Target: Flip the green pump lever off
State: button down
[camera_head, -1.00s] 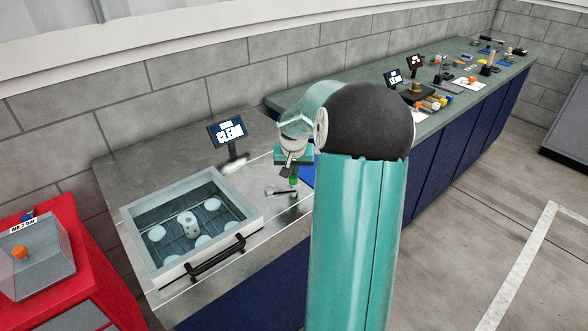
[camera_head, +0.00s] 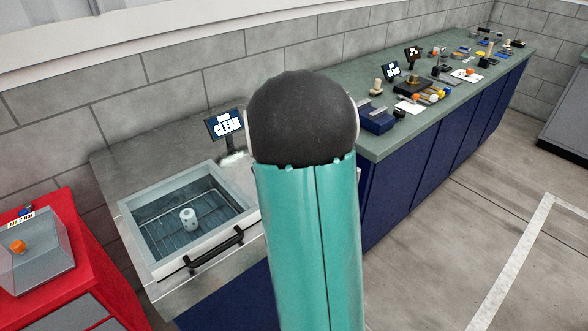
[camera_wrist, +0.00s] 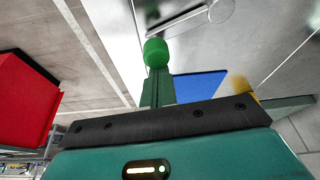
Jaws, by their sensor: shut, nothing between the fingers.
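In the wrist view a bright green knob (camera_wrist: 155,52), which looks like the pump lever's grip, stands just beyond my fingertips. I cannot tell whether they touch it. My gripper (camera_wrist: 157,78) is shut and empty, its dark green fingers pointing toward the knob. In the head view the gripper and lever are hidden behind my arm. The basin (camera_head: 140,236) at the left holds clear liquid, a wire rack and a pale cube-like part (camera_head: 188,218). No white discs show in it.
A red cabinet (camera_head: 75,235) with a clear box (camera_head: 30,262) is at the left. The green bench (camera_head: 375,150) at right carries many items. Floor at right is clear.

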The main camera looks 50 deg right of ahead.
jog(key=a+m, duration=0.1)
jog(key=a+m+g, duration=0.1)
jog(key=m, duration=0.1)
jog(key=shift+s+a, duration=0.1)
jog(key=shift+s, duration=0.25)
jog(key=shift+a, duration=0.55)
jog(key=d, duration=0.1)
jog(key=s+d, duration=0.1)
jog(key=d, duration=0.2)
jog(key=shift+s+d, duration=0.1)
jog(key=shift+s, duration=0.15)
jog(key=v, duration=1)
jog(key=shift+w, duration=0.2)
